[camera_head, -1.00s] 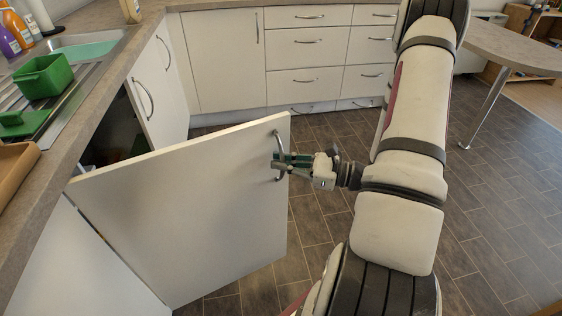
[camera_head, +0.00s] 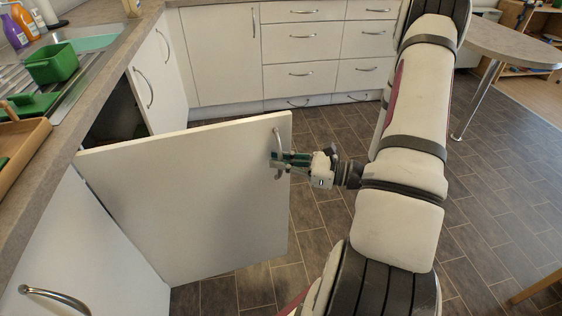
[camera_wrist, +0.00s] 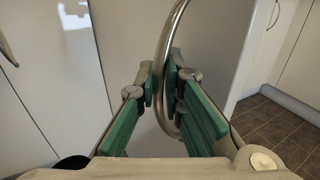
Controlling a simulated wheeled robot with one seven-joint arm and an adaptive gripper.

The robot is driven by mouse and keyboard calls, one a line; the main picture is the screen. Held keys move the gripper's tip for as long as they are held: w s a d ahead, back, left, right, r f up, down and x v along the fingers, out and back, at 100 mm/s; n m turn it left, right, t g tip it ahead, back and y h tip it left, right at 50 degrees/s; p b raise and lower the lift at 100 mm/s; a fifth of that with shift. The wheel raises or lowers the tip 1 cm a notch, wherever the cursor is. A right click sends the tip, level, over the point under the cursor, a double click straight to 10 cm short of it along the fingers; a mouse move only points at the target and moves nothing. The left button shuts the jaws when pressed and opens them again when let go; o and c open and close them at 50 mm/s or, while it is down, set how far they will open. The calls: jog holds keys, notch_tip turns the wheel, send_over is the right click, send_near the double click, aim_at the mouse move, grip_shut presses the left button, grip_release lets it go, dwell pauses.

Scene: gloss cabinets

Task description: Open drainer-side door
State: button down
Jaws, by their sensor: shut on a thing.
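The drainer-side door (camera_head: 190,205) is a white cabinet door under the counter, swung well out from the cabinet in the head view. Its curved metal handle (camera_head: 278,150) is near its free edge. My gripper (camera_head: 280,160) is shut on this handle. In the wrist view the handle (camera_wrist: 163,55) runs upright between the green-padded fingers of my gripper (camera_wrist: 165,90). The dark cabinet opening (camera_head: 115,120) shows behind the door; its inside is mostly hidden by the door.
The sink drainer (camera_head: 60,85) with a green tub (camera_head: 52,64) and a wooden tray (camera_head: 20,150) is on the counter above. A neighbouring closed door (camera_head: 158,75) is beyond the opening. Dark tiled floor (camera_head: 480,220) is free to the right. A table leg (camera_head: 478,100) stands at the right.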

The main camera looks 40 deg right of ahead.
jog(key=c, duration=1.7)
grip_release()
jog(key=v, duration=1.2)
jog(key=shift+a, duration=0.1)
